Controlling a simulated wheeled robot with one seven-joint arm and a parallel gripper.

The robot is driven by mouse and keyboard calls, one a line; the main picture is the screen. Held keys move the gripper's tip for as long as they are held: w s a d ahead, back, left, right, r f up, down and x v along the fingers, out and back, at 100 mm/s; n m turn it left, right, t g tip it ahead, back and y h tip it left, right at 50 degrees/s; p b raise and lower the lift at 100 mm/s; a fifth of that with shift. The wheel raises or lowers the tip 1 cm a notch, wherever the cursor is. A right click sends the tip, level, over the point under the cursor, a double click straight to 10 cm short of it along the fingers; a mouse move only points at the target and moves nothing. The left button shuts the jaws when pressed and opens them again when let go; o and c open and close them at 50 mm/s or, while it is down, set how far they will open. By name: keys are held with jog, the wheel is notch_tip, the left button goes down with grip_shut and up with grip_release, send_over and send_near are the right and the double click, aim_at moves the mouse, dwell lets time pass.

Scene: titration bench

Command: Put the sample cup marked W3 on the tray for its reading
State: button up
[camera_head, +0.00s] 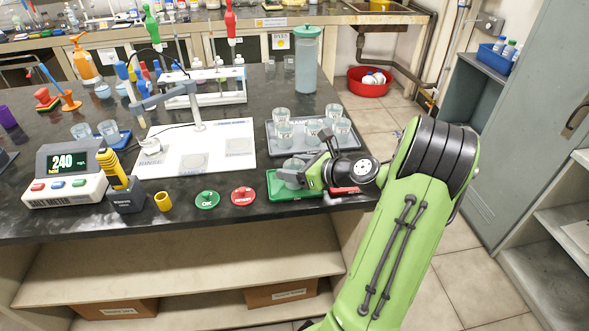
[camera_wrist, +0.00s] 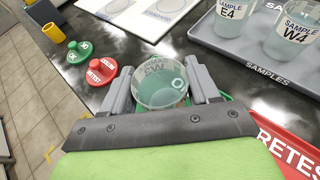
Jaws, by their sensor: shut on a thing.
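My gripper (camera_head: 291,177) is shut on a clear sample cup (camera_head: 292,165) at the bench's front edge. In the wrist view the cup (camera_wrist: 160,92) sits between the two grey fingers, with pale liquid inside. The meter (camera_head: 65,172) shows 240.
The grey samples tray (camera_head: 268,141) behind holds several cups, with E4 and W4 readable in the wrist view. The green OK marker (camera_head: 207,200) and red RETEST marker (camera_head: 243,196) lie left of the green tray. A titration stand (camera_head: 198,108) and tall lidded jug (camera_head: 306,62) stand farther back.

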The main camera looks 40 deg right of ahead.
jog(key=o, duration=1.2)
jog(key=shift+f, duration=0.1)
jog(key=r+p+v, duration=0.1)
jog(key=p+v, duration=0.3)
jog(key=v, duration=0.8)
jog(key=w+a+n+g, duration=0.2)
jog(key=a+n+g, duration=0.1)
jog(key=a+n, duration=0.55)
jog(key=w+a+n+g, duration=0.2)
jog(key=a+n+g, duration=0.2)
jog(key=a+n, duration=0.4)
jog(key=s+a+r+n+h, duration=0.1)
jog(key=s+a+r+n, duration=0.1)
jog(key=s+a+n, duration=0.2)
jog(key=s+a+r+n, duration=0.2)
jog(key=s+a+n, duration=0.1)
jog(key=n, duration=0.4)
jog(key=s+a+r+n+h, duration=0.1)
jog(key=s+a+r+n, duration=0.1)
jog(key=s+a+n, duration=0.2)
jog(key=shift+s+a+n+g+h, duration=0.15)
jog(key=shift+s+n+g, duration=0.05)
jog(key=shift+s+n, duration=0.4)
jog(key=shift+s+a+n+g+h, duration=0.15)
jog(key=shift+s+n+g, duration=0.05)
jog(key=shift+s+n, duration=0.35)
